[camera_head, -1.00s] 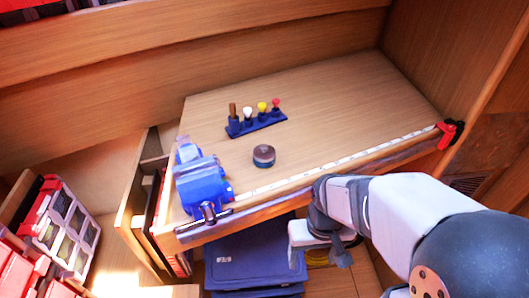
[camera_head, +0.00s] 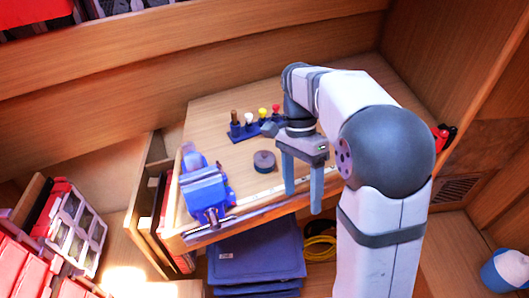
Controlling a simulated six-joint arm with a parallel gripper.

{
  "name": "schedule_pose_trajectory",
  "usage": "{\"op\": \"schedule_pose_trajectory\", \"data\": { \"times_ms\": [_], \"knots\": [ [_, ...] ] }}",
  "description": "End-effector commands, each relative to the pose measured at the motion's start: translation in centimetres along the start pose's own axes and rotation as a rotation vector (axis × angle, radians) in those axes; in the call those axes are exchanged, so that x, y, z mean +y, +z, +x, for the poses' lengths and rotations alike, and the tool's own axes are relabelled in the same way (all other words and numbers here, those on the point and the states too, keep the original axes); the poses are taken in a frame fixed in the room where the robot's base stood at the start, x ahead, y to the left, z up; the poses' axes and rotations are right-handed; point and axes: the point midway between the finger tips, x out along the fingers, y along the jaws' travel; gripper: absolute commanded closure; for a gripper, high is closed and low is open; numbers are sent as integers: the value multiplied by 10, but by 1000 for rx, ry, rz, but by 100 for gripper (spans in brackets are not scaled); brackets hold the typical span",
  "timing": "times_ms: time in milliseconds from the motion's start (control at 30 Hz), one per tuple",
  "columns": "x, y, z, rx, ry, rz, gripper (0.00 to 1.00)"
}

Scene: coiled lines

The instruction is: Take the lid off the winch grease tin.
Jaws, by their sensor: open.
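The winch grease tin (camera_head: 264,162) is a small, dark round tin with a greyish-purple top, standing upright on the wooden bench top (camera_head: 215,120). Its lid appears to be on, though the tin is small in view. My gripper (camera_head: 302,202) hangs with its two grey-blue fingers pointing down and spread apart. It is open and empty, just right of the tin in the picture and apart from it. Its fingertips show in front of the bench's front edge.
A blue vise (camera_head: 205,190) sits at the bench's left front corner. A blue rack (camera_head: 247,130) with several coloured-top tools stands behind the tin, partly behind my arm. A red clamp (camera_head: 443,137) is at the right edge. The bench left of the rack is clear.

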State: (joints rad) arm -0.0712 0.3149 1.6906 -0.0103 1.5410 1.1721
Motion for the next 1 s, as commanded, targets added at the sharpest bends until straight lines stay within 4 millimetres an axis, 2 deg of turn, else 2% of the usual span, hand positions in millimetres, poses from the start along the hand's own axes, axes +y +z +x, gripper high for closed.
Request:
{"op": "schedule_pose_trajectory", "data": {
  "times_ms": [67,300,433,633,1000],
  "knots": [
    [-18,-1,-15,36,-35,-31,33],
    [-98,0,-68,254,-252,-380,33],
    [-127,6,-95,354,-329,-525,33],
    [-140,10,-110,408,-367,-598,33],
    [-149,4,-92,406,-364,-595,33]
  ]
}}
